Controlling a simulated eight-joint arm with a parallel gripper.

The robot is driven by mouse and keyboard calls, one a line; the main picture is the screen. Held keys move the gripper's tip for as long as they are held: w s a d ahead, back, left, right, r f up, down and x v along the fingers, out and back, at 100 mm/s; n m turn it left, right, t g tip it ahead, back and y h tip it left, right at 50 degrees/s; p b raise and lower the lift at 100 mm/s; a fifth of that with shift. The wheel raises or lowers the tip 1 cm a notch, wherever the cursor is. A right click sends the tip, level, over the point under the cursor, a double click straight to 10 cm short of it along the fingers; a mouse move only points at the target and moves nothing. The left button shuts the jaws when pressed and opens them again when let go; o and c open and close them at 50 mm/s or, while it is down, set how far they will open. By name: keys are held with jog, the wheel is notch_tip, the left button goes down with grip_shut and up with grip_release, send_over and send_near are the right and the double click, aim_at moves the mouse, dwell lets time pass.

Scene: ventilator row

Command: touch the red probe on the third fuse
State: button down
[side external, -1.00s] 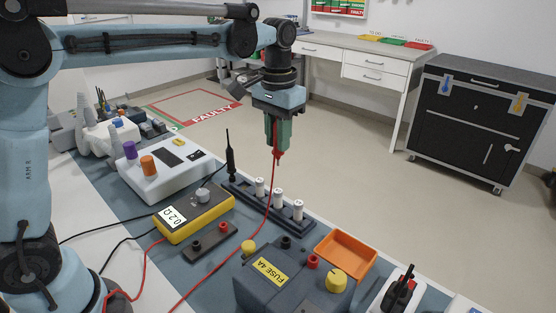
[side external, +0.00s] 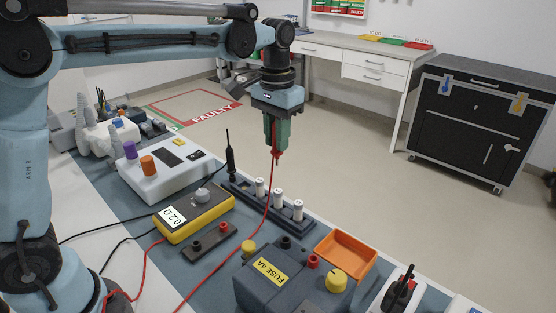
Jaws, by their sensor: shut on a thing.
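My gripper (side external: 277,140) is shut on the red probe (side external: 277,154) and holds it in the air, pointing down. The black probe (side external: 230,160) stands upright at the rack's left end. The yellow meter (side external: 190,222) reads 0.2 Ω.
A grey box marked FUSE 4A (side external: 262,292) with knobs stands in front of the rack, an orange tray (side external: 345,250) to its right. A white device (side external: 150,180) stands at left. The red cable hangs from the probe past the rack's front.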

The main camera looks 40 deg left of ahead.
send_near(260, 180)
jog(key=shift+a+f, duration=0.1)
jog(key=shift+f, duration=0.55)
jog(key=shift+f, duration=0.5)
dwell(1.6)
notch_tip(260, 180, up, 7)
dwell(1.0)
